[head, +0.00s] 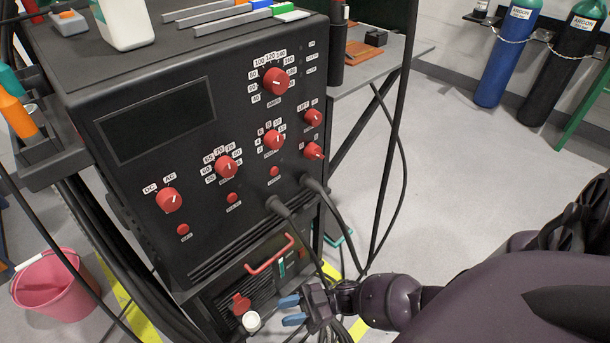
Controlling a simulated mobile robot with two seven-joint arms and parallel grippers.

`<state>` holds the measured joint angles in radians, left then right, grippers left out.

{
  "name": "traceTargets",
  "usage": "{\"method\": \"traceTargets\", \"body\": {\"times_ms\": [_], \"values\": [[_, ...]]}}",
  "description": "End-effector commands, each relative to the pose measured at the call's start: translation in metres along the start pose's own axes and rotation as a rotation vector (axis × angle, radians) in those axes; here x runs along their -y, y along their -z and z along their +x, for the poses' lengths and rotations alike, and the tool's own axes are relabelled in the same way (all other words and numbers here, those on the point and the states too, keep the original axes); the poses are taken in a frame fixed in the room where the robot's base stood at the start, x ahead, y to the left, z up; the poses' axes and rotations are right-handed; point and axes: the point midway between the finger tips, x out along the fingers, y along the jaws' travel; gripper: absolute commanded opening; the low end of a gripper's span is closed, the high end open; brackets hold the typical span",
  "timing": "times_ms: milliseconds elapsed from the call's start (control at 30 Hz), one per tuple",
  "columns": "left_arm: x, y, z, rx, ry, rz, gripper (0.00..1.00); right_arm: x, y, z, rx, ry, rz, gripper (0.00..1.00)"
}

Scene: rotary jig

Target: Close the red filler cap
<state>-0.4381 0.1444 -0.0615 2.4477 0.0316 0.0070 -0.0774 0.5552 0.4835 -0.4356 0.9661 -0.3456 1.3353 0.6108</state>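The red filler cap (240,303) is at the lower front of the black cooler unit (215,308), under the welding machine. It stands tilted up beside a white round filler neck (251,321), whose top is uncovered. My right gripper (287,311) comes in from the right with its blue fingertips pointing left toward the neck. The two fingers are apart with nothing visible between them. The gripper is a short way right of the neck and cap and appears not to touch them. My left gripper is not in view.
A red handle (269,254) juts from the cooler front above my gripper. Thick cables (325,262) hang from the welding machine (235,150) and coil behind the gripper. A pink bucket (48,286) stands at left. Gas cylinders (508,60) stand at back right; the floor between is open.

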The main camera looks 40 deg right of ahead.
Motion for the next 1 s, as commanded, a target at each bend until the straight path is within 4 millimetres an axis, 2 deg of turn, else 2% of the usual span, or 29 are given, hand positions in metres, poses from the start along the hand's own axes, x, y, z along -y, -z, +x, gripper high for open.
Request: {"method": "traceTargets", "body": {"times_ms": [33, 400, 1000], "values": [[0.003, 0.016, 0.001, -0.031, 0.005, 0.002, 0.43, -0.004, 0.015, 0.008, -0.004, -0.018, -0.025, 0.33], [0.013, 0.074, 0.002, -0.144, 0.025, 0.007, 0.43, -0.006, 0.064, 0.031, 0.028, -0.178, -0.12, 0.33], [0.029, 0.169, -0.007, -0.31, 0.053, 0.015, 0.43, -0.004, 0.146, 0.052, 0.098, -0.431, -0.219, 0.33]]}}
